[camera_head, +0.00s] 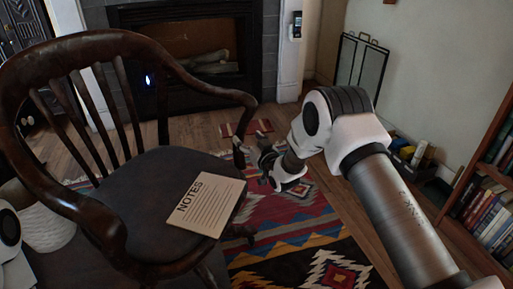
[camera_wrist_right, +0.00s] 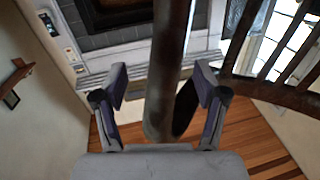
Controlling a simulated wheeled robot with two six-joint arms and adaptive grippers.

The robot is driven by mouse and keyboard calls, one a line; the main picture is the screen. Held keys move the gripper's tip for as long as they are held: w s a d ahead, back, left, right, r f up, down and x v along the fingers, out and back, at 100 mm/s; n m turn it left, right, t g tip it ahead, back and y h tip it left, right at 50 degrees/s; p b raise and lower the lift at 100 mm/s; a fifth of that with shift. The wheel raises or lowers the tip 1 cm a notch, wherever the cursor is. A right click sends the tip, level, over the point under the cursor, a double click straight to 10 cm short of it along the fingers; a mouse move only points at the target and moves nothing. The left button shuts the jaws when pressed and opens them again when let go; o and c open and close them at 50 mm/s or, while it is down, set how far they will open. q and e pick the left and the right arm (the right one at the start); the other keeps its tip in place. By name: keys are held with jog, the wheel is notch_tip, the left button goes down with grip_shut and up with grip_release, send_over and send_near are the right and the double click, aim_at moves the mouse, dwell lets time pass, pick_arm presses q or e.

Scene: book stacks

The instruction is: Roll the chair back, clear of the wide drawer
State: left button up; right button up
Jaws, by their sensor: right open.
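The dark wooden chair (camera_head: 130,235) with a grey seat stands at the left of the head view. In the right wrist view, my right gripper (camera_wrist_right: 162,88) is open, with one finger on each side of a dark upright wooden post (camera_wrist_right: 163,60) of the chair. Whether the fingers touch the post cannot be told. My left gripper is not in view. I cannot make out the wide drawer in either view.
A notes sheet (camera_head: 207,203) lies on the chair seat. A patterned rug (camera_head: 290,215) covers the floor to the right of the chair. A fireplace (camera_head: 195,50) is behind it. A bookcase (camera_head: 490,170) stands at the right, and a white woven basket (camera_head: 45,222) at the left.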

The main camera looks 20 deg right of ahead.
jog(key=s+d, duration=0.1)
jog(key=s, duration=0.9)
jog(key=shift+s+d, duration=0.15)
jog(key=shift+s, duration=0.2)
jog(key=s+a+f+g+h, duration=0.1)
jog(key=s+a+f+g, duration=0.2)
jog(key=s+f+g, duration=1.25)
jog(key=s+f, duration=0.3)
jog(key=s, duration=0.5)
jog(key=s+f+g+h, duration=0.1)
jog(key=s+f, duration=0.4)
jog(key=s, duration=0.4)
jog(key=s+f+g, duration=0.1)
jog(key=s+f, duration=0.3)
jog(key=s, duration=0.5)
notch_tip(320, 180, up, 37)
jog(key=p, duration=3.7)
jog(key=shift+a+m, duration=0.15)
jog(key=shift+m, duration=0.25)
